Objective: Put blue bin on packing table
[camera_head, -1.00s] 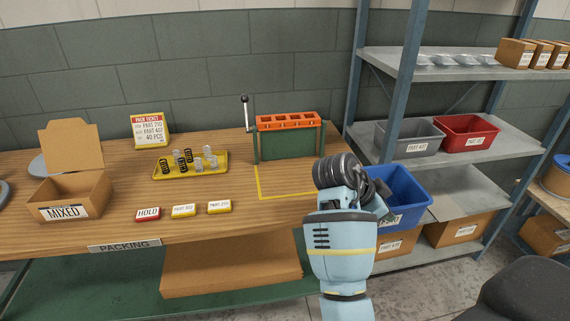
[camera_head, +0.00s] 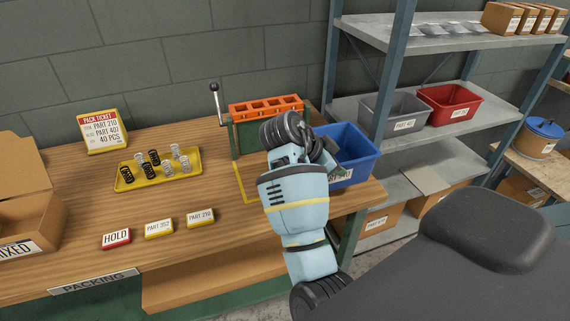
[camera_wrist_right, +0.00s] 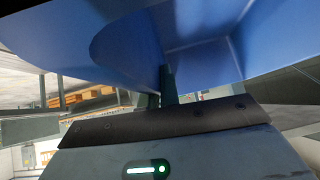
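The blue bin (camera_head: 352,150) is at the right end of the wooden packing table (camera_head: 215,225), beside the green and orange fixture. Its near left part is hidden behind my right arm. I cannot tell whether its base touches the table. My right gripper (camera_head: 325,160) is at the bin's near side, with its fingertips mostly hidden in the head view. In the right wrist view the blue bin (camera_wrist_right: 210,40) fills the top, and a finger (camera_wrist_right: 168,86) lies against its wall; the gripper appears shut on it. My left gripper is not in view.
A yellow-taped outline (camera_head: 243,190) is partly covered by my arm. The fixture (camera_head: 265,108) with a lever stands behind it. A yellow tray of springs (camera_head: 158,168), labelled blocks and an open box lie left. Grey (camera_head: 395,112) and red (camera_head: 449,103) bins sit on the right shelf.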

